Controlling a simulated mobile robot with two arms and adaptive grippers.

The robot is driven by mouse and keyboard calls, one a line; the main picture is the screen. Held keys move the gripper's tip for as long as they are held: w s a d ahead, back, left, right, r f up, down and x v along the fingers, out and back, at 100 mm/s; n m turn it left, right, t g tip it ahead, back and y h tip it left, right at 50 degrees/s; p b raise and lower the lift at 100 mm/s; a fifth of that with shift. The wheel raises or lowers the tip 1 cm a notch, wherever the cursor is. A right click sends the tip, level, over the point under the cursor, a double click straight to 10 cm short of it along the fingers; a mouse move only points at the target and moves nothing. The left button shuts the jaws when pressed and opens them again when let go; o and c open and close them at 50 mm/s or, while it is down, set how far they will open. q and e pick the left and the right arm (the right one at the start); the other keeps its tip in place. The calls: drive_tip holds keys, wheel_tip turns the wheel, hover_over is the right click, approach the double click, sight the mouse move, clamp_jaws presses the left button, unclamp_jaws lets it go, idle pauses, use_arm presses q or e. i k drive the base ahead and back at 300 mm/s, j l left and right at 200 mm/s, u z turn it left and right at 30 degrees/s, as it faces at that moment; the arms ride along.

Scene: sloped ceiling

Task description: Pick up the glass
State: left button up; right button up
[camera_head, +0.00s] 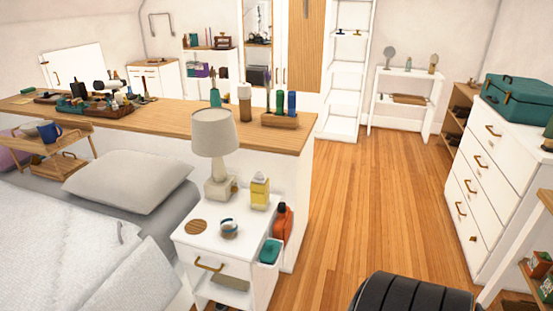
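I cannot pick out a glass for certain in the head view. A small round white and blue item (229,229), too small to identify, sits on the white nightstand (196,240) in front of the lamp. A blue mug (49,131) stands on a wooden bed tray at the left. Neither of my grippers shows in this view.
The nightstand also holds a lamp (213,150), a yellow bottle (260,192) and a wooden disc (196,226). A bed (60,220) fills the left. A white dresser (500,180) stands at the right. The wooden floor (380,200) between is clear. A black ribbed object (415,294) is at the bottom.

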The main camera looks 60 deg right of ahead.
sight(228, 222)
drive_tip(key=z, duration=1.35)
drive_tip(key=u, duration=0.35)
drive_tip(key=i+l+u, duration=0.15)
drive_tip(key=l+u, duration=0.25)
drive_tip(key=i+l+u, duration=0.1)
drive_tip(key=u, duration=0.35)
drive_tip(key=l+u, duration=0.4)
drive_tip(key=i+l, duration=0.05)
